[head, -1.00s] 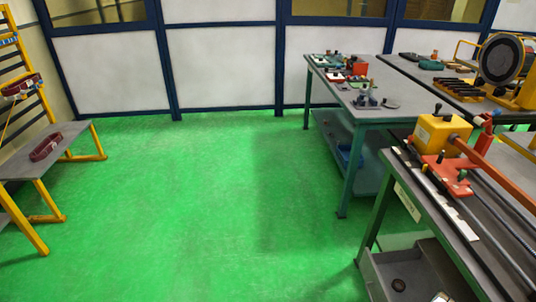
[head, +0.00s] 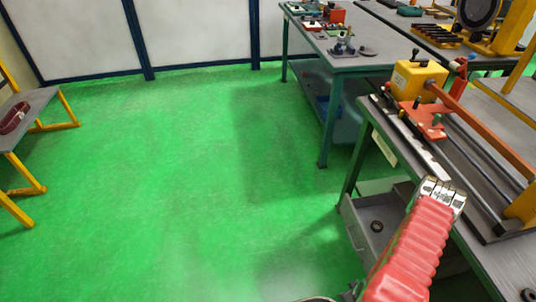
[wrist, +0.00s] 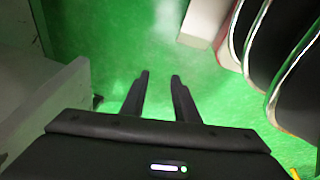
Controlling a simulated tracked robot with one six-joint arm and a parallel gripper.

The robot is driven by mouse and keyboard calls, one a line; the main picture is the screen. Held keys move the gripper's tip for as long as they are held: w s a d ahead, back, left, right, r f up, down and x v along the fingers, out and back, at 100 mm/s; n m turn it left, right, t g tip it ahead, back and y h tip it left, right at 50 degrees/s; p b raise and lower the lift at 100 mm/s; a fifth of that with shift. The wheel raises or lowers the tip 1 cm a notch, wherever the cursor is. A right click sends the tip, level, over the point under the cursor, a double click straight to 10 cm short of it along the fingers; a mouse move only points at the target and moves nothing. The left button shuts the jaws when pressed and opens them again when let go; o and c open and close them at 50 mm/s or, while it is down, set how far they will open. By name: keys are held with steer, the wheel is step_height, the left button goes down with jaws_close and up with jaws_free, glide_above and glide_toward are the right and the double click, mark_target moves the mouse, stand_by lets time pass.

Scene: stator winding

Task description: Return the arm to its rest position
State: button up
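My gripper (wrist: 159,78) is in the wrist view, with its two dark fingers apart and nothing between them. It is open and empty, above the green floor. In the head view, my arm's red ribbed sleeve with a metal end rises from the bottom edge at lower right, in front of the near workbench (head: 478,252). The gripper fingers cannot be made out in the head view. No marker of a rest position shows.
The near workbench carries a yellow-and-red winding fixture (head: 418,80) and has an open drawer (head: 372,225). Another green-legged table (head: 345,60) stands behind. A grey bench (head: 22,108) is at left. The green floor (head: 170,190) between is clear. Dark curved panels (wrist: 285,45) are at right in the wrist view.

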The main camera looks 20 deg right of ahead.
steer(key=w+a+r+m+g, duration=0.2)
steer(key=w+r, duration=0.1)
steer(key=r, duration=1.4)
steer(key=w+a+r+m+g, duration=0.2)
steer(key=w+r+m+g, duration=0.1)
steer(key=r, duration=1.5)
steer(key=s+a+r+n+t, duration=0.1)
steer(key=a+r+t, duration=0.1)
steer(key=a+r, duration=0.5)
steer(key=s+a+r+n+t, duration=0.1)
steer(key=a+r, duration=0.7)
steer(key=r, duration=0.8)
steer(key=s+a+r+n+t, duration=0.1)
steer(key=a+r+t, duration=0.3)
steer(key=a+r, duration=0.4)
step_height(320, 180, up, 3)
steer(key=shift+a+r+n+y, duration=0.2)
steer(key=shift+n+y, duration=0.2)
steer(key=shift+d, duration=0.1)
